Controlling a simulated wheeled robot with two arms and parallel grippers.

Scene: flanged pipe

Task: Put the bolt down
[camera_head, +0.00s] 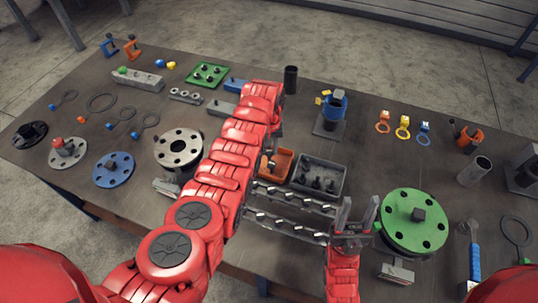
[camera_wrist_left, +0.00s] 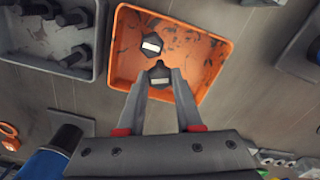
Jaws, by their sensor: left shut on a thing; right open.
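In the left wrist view my left gripper (camera_wrist_left: 159,82) is shut on a dark hex-headed bolt (camera_wrist_left: 159,73). The held bolt is over the orange tray (camera_wrist_left: 122,60), near its lower edge. A second hex-headed bolt (camera_wrist_left: 152,44) shows inside that tray, just beyond the held one. I cannot tell whether the held bolt touches the tray floor. In the head view the orange tray (camera_head: 284,158) is partly hidden by my left arm. My right gripper (camera_head: 358,207) is open and empty, left of the green flange (camera_head: 414,220).
A grey tray (camera_head: 338,189) with several dark bolts stands right of the orange tray. Bolt racks (camera_head: 290,223) lie in front of the trays. A blue-and-grey vise-like stand (camera_head: 330,115) is behind them. Flanges and rings cover the table's left side.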

